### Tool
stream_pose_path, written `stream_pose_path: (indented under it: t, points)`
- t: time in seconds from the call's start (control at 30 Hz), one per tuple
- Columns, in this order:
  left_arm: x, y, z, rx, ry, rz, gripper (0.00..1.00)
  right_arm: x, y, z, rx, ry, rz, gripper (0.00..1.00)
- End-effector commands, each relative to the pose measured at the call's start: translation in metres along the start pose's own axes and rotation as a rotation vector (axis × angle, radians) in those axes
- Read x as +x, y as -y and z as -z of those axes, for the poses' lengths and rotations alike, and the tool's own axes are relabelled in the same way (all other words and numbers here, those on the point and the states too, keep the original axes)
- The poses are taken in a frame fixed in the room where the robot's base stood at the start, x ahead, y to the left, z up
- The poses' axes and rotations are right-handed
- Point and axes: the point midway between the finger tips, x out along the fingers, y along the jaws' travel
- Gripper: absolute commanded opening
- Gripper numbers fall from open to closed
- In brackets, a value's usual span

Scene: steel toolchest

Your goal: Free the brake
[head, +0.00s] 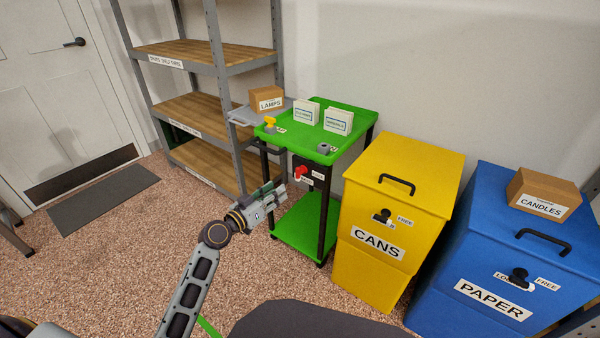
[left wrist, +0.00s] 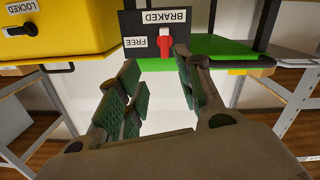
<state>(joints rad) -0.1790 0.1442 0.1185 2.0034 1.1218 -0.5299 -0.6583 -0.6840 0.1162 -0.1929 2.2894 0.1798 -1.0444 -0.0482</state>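A green cart (head: 334,153) stands in the middle of the head view. On its side is a dark panel (left wrist: 133,22) with a red brake lever (head: 301,171) and labels FREE (head: 318,174) and BRAKED (left wrist: 167,16). The red lever (left wrist: 165,46) also shows in the left wrist view, beside FREE and close to BRAKED; I cannot tell its exact setting. My left gripper (head: 276,193) is in front of the panel, below and left of the lever in the head view. Its green-padded fingers (left wrist: 158,86) are apart with nothing between them, short of the lever. My right gripper is not in view.
A yellow CANS bin (head: 358,270) and a blue PAPER bin (head: 450,300) stand right of the cart. A metal shelf rack (head: 220,100) stands behind left. Cards and small items sit on the cart's top. Carpet in front of the cart is clear.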

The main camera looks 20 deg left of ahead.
Motion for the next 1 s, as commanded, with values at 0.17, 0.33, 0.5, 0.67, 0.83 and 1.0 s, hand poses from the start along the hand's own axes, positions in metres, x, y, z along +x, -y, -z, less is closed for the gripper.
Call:
stream_pose_path:
  t: [0.17,0.33,0.5,0.67,0.83,1.0]
  points:
    - [0.000,0.000,0.005,0.037,-0.023,0.000,0.36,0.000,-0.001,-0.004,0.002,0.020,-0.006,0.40]
    - [0.000,0.001,0.009,0.087,-0.043,0.005,0.36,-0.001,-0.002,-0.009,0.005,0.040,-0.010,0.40]
    - [0.000,0.003,0.012,0.158,-0.056,0.015,0.36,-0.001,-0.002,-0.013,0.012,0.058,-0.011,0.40]
    - [0.000,0.004,0.013,0.224,-0.059,0.022,0.36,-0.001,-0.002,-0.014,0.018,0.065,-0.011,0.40]
    - [0.000,0.004,0.013,0.250,-0.059,0.023,0.36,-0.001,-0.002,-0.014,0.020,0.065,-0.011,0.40]
    - [0.000,0.004,0.013,0.249,-0.059,0.023,0.36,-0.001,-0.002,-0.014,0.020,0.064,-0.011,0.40]
